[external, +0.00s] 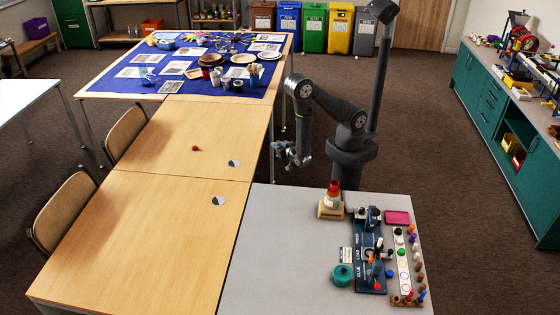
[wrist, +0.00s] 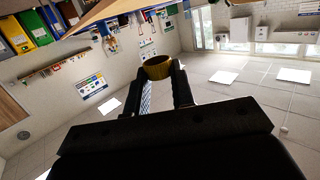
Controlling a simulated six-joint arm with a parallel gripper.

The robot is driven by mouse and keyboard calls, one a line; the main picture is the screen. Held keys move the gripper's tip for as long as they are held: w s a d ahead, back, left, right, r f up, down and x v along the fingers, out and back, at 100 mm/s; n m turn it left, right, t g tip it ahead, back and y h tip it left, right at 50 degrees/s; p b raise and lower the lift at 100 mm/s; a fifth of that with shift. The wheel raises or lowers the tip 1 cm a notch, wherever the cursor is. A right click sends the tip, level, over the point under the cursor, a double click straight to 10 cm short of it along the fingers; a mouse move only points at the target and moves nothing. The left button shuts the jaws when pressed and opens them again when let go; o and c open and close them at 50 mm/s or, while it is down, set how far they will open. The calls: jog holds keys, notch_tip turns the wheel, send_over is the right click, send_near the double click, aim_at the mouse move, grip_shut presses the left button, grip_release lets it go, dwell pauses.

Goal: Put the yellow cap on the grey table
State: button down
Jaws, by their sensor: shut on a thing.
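The yellow cap (wrist: 157,68) shows in the wrist view as a dark yellow, round piece between the fingertips of my gripper (wrist: 160,74). My gripper is shut on it. In the external view my gripper (external: 284,150) hangs off the left of my arm, beyond the far edge of the grey table (external: 285,225) and right of the wooden tables. The cap is too small or hidden to make out there. The grey table fills the lower right of the external view.
A red-topped stack (external: 332,198), a dark blue tool board (external: 368,255), a teal round container (external: 343,275) and a white strip with coloured pieces (external: 403,265) stand on the grey table's right side. Its left part is clear. A small red piece (external: 196,148) lies on the wooden table (external: 165,190).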

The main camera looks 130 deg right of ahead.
aim_at(245, 159)
notch_tip(245, 159, down, 9)
dwell(0.3)
jog(key=w+d, duration=1.2)
jog(key=shift+w+d+r, duration=0.1)
jog(key=shift+w+d, duration=0.25)
jog(key=shift+w, duration=0.05)
jog(key=c, duration=1.2)
grip_release()
jog(key=shift+f, duration=0.2)
jog(key=shift+c, duration=0.2)
jog(key=shift+a, duration=0.1)
